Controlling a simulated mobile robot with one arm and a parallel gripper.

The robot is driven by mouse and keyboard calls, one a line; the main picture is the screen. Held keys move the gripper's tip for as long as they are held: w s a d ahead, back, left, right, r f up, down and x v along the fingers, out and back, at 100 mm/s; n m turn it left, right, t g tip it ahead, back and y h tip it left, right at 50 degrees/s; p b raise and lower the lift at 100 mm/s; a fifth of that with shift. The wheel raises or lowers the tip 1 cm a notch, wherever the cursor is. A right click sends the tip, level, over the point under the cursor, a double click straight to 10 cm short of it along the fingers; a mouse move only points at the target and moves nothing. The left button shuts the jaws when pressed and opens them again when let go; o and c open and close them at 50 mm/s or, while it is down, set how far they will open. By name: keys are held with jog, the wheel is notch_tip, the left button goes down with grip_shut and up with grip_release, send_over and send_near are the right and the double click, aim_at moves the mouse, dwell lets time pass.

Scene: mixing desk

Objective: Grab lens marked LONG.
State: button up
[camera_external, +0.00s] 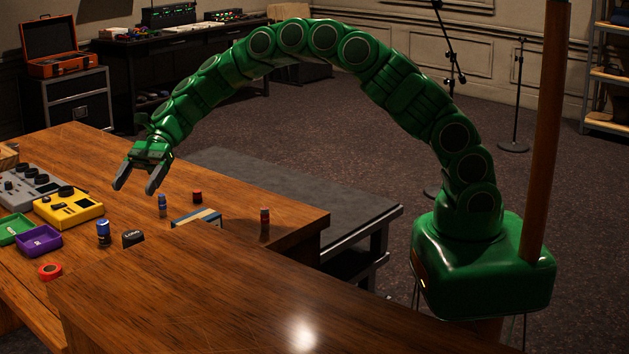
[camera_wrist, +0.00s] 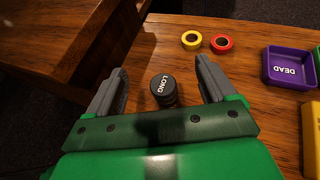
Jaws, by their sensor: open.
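The lens marked LONG (camera_wrist: 162,90) is a short black cylinder with white lettering on its top. In the wrist view it stands upright on the wooden desk and appears between my two fingers. My gripper (camera_wrist: 161,66) is open and empty. In the external view my gripper (camera_external: 137,187) hangs above the desk, pointing down, with a finger to each side. A dark item with white lettering (camera_external: 132,238) stands on the desk below it there; its small text is hard to read, so I cannot tell whether it is the same lens.
A purple tray (camera_wrist: 290,69) marked DEAD lies at right in the wrist view, with a red ring (camera_wrist: 222,43) and a yellow ring (camera_wrist: 191,40) nearby. A blue-topped cylinder (camera_external: 103,232) and a yellow device (camera_external: 68,207) stand on the desk. Bare wood surrounds the lens.

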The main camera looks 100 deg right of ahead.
send_near(127, 246)
jog(key=shift+w+a+f, duration=0.3)
jog(key=shift+w+a, duration=0.2)
jog(key=shift+w, duration=0.05)
jog(key=shift+x, duration=1.3)
jog(key=x, duration=0.2)
jog(key=s+x, duration=0.1)
jog(key=x, duration=0.1)
jog(key=shift+w+a+f, duration=0.1)
jog(key=shift+a+f, duration=0.1)
jog(key=shift+f, duration=0.05)
jog(key=shift+w+a+f, duration=0.15)
jog(key=shift+w+a, duration=0.05)
jog(key=shift+a, duration=0.15)
jog(key=c, duration=1.3)
